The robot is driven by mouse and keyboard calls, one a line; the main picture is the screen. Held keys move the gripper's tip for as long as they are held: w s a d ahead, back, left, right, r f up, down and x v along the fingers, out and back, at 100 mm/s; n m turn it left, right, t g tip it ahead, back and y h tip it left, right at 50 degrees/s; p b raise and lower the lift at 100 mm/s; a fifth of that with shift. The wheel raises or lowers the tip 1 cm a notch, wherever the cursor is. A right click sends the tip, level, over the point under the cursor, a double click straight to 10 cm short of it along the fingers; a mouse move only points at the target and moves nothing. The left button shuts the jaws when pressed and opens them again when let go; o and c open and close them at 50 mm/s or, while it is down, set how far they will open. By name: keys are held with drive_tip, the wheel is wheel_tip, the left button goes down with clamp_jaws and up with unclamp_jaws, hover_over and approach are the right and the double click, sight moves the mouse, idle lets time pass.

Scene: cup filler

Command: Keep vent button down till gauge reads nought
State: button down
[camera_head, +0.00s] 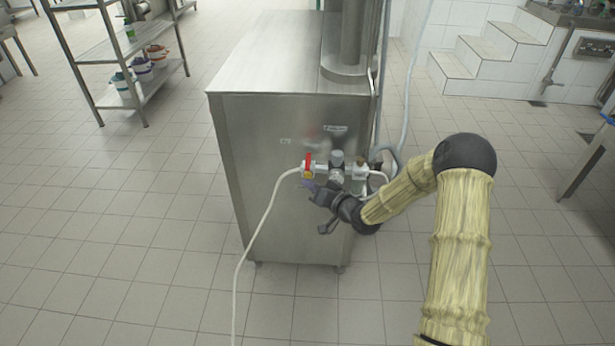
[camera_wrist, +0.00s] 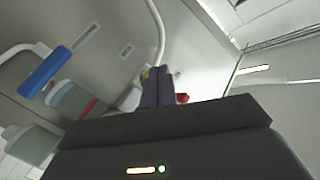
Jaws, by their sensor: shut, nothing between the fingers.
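My gripper (camera_head: 312,188) is shut and empty, in front of the steel cabinet's (camera_head: 270,150) near face, just below a row of pipe fittings. The row has a red lever (camera_head: 308,160) on a yellow-marked valve and a grey round-topped fitting (camera_head: 337,158). I cannot tell whether the fingertips touch any fitting. In the wrist view the fingers (camera_wrist: 158,86) are together, with a small red part (camera_wrist: 182,98) just beside them. I cannot make out the vent button or a gauge reading; the gripper and arm may cover them.
A white hose (camera_head: 262,215) runs from the valve down to the floor. A blue handle (camera_wrist: 45,72) and a grey cylinder (camera_wrist: 75,98) are at left in the wrist view. The tiled floor left of the cabinet is clear.

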drive_tip(key=shift+s, duration=0.25)
drive_tip(key=s, duration=0.5)
drive_tip(key=shift+a, duration=0.1)
idle(0.4)
idle(0.3)
